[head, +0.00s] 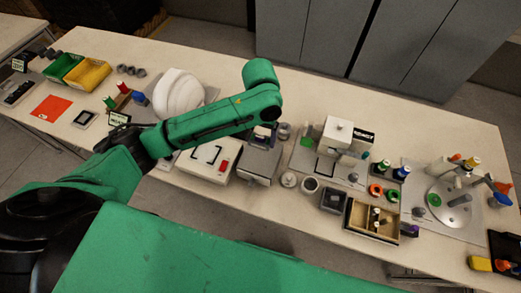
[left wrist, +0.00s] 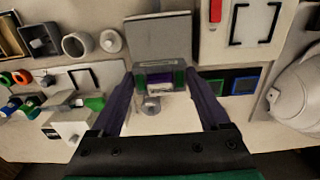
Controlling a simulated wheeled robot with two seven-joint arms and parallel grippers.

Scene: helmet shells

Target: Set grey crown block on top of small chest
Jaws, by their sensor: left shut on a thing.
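The small chest (left wrist: 168,38) shows as a plain grey box just beyond the fingertips. I cannot tell whether the block touches the chest. My right gripper is not in view.
A white panel with a red switch (head: 224,166) stands left of the chest. A white helmet shell (head: 178,92) lies behind my forearm. To the right are small grey cups (head: 310,185), a wooden tray (head: 355,232) and a white machine (head: 336,134).

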